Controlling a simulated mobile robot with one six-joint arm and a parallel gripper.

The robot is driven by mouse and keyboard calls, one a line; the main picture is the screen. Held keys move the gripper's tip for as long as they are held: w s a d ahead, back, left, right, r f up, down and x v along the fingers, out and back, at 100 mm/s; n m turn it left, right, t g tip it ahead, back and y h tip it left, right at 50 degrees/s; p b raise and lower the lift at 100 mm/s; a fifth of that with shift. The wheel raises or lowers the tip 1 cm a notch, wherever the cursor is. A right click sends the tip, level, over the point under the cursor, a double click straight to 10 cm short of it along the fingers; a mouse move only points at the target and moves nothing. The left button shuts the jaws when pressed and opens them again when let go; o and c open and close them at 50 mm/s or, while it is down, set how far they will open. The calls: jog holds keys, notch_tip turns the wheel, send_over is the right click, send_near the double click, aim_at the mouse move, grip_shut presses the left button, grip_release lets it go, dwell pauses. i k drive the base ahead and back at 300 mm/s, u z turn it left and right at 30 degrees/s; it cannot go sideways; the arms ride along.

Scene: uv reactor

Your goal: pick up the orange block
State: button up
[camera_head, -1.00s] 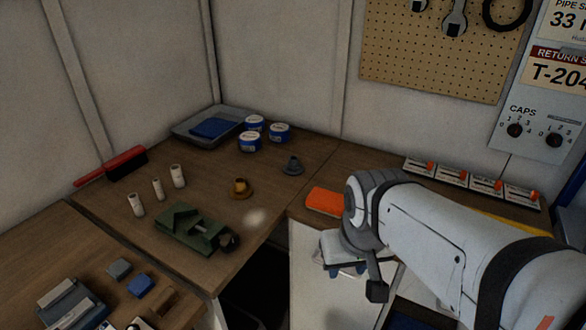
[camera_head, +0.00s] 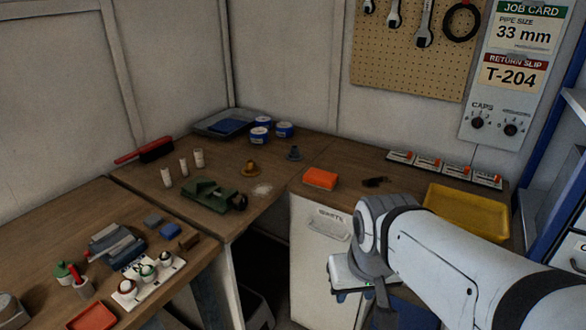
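The orange block (camera_head: 320,179) lies flat on the right-hand wooden bench, near its front left corner, in the head view. It is fully visible and nothing touches it from above. My gripper (camera_head: 352,284) is at the lower middle of the picture, in front of the bench cabinet and lower in the picture than the block, apart from it. The gripper's fingers are small and partly hidden by my arm, so I cannot tell whether they are open or shut.
A green vise (camera_head: 212,194) stands on the left bench. Blue tins (camera_head: 260,135) stand at the back corner. A pegboard (camera_head: 408,55) hangs behind.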

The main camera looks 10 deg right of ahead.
aim_at(319, 178)
jog(key=z, duration=0.2)
jog(key=i, duration=0.85)
jog(key=u, duration=0.1)
